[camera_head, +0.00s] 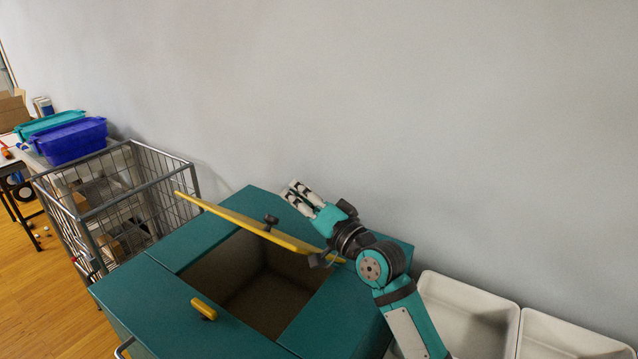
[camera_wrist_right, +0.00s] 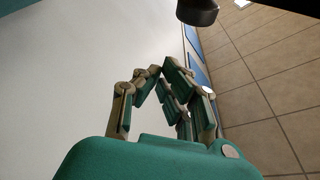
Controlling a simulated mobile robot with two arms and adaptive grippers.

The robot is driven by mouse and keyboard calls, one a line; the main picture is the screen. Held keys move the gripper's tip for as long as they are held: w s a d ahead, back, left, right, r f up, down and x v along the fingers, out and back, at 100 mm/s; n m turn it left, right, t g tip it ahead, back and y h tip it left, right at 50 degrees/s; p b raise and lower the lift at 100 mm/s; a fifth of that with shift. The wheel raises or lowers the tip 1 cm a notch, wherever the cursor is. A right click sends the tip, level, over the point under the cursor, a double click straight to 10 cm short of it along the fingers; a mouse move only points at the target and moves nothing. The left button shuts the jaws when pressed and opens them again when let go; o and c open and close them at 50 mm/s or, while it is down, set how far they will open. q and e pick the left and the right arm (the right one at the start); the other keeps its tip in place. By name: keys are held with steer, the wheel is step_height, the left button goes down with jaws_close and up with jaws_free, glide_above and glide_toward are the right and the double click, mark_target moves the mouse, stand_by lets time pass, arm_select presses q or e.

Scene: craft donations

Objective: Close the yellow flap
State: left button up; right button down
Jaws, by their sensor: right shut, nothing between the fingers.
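The yellow flap (camera_head: 235,217) stands open above the teal box (camera_head: 165,305). It shows nearly edge-on as a thin tilted strip over the dark square opening. A small dark knob (camera_head: 271,219) is near its middle, and a dark hinge-like part is at its right end. My right gripper (camera_head: 292,190) is behind the flap, over the box's far edge and near the wall. It is shut and empty; I cannot tell whether it touches the flap. The wrist view also shows its closed fingers (camera_wrist_right: 163,70). My left gripper is not in view.
A yellow handle (camera_head: 204,308) sits on the box top in front of the opening. A wire cart (camera_head: 120,195) stands at left, with a blue bin (camera_head: 72,142) behind it. White bins (camera_head: 465,310) are at right. The grey wall (camera_head: 400,100) closes off the back.

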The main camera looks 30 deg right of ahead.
steer(key=s+a+f+n+y+b, duration=0.2)
steer(key=s+a+f+n+b, duration=0.2)
steer(key=a+f+n, duration=0.3)
steer(key=shift+s+a+f+n+y+b, duration=0.35)
steer(key=shift+a+b, duration=0.35)
steer(key=shift+a, duration=0.35)
steer(key=v, duration=0.7)
steer(key=shift+s+f, duration=0.15)
